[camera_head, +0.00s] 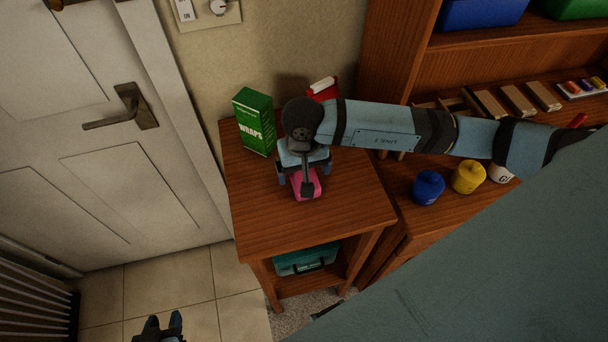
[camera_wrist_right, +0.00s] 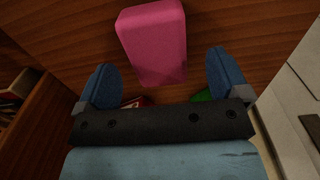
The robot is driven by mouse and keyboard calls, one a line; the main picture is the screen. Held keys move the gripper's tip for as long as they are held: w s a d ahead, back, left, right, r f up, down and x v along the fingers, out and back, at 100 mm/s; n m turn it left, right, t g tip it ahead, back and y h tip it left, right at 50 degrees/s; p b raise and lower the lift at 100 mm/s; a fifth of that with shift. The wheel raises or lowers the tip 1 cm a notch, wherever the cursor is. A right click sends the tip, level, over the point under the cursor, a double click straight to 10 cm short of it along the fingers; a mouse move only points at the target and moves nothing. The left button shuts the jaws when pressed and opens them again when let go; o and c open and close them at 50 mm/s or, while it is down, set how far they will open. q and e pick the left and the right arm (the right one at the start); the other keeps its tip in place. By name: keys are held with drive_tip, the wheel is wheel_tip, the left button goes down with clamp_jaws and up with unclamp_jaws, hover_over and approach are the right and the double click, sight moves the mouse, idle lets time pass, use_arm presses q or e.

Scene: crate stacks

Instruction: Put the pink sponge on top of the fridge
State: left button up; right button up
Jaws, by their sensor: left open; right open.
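The pink sponge (camera_head: 306,190) lies on a small wooden table, partly covered by my right gripper in the head view. My right gripper (camera_head: 304,174) is open above it. In the right wrist view the sponge (camera_wrist_right: 153,45) shows whole between and just beyond the two blue fingers of the open gripper (camera_wrist_right: 162,75); whether they touch it I cannot tell. My left gripper (camera_head: 162,322) is open and empty at the bottom left, over the tiled floor. No fridge is in view.
The wooden table (camera_head: 350,210) also holds a green wraps box (camera_head: 255,122) and a red object (camera_head: 324,90). A teal case (camera_head: 306,260) is on its lower shelf. A blue jar (camera_head: 428,187) and yellow jar (camera_head: 468,177) stand on the right-hand shelf unit. A white door (camera_head: 75,110) is left.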

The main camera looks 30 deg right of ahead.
drive_tip(key=shift+d+f, duration=0.1)
drive_tip(key=shift+f, duration=1.4)
drive_tip(key=c, duration=1.1)
drive_tip(key=shift+o, duration=0.2)
drive_tip(key=shift+r, duration=0.1)
